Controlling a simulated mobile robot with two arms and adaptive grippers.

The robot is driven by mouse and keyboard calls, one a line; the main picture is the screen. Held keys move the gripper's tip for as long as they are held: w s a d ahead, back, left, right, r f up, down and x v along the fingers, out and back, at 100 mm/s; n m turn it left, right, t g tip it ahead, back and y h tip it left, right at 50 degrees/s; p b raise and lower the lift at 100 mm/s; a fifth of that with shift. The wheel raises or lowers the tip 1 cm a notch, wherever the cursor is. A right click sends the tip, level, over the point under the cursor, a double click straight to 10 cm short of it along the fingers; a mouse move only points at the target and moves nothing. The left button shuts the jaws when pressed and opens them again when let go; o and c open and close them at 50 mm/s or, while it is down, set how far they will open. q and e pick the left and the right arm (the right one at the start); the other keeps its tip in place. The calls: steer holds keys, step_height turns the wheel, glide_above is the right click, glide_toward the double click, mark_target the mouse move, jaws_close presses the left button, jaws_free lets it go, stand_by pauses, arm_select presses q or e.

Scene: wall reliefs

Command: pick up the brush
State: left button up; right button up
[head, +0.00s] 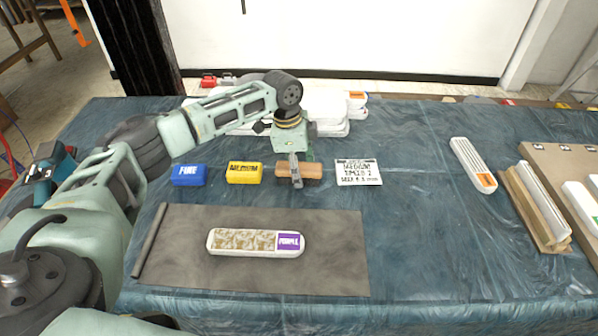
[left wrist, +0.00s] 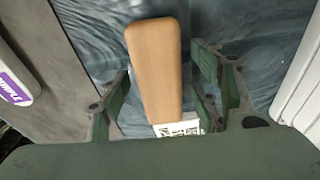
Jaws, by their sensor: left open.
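The brush (head: 313,170) is a wooden-brown block on the blue-covered table, between the yellow block and a white label card. In the left wrist view the brush (left wrist: 155,62) lies lengthwise between the two fingers; no bristles show. My left gripper (head: 296,172) is above and around the brush's middle, pointing down. In the left wrist view the left gripper (left wrist: 162,88) is open, with a gap visible on each side of the brush. My right gripper is not in view.
A blue block (head: 188,175) and a yellow block (head: 244,173) stand left of the brush; the label card (head: 358,172) is right. A grey mat (head: 335,225) in front carries a white relief piece (head: 255,242). White pieces (head: 330,128) lie behind.

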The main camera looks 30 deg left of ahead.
mark_target(304, 167)
arm_select(q)
steer(key=c, duration=1.3)
steer(key=r, duration=0.4)
steer(key=shift+d+r, duration=0.25)
steer(key=shift+d, duration=0.15)
steer(key=d+r, duration=0.2)
steer(key=d, duration=0.1)
steer(key=d+r, duration=0.2)
steer(key=d, duration=0.2)
steer(key=d+r+b, duration=0.1)
steer(key=d+r, duration=0.1)
steer(key=d, duration=0.2)
steer(key=shift+s+r, duration=0.25)
steer(key=shift+r, duration=0.05)
steer(key=o, duration=0.6)
steer(key=c, duration=0.4)
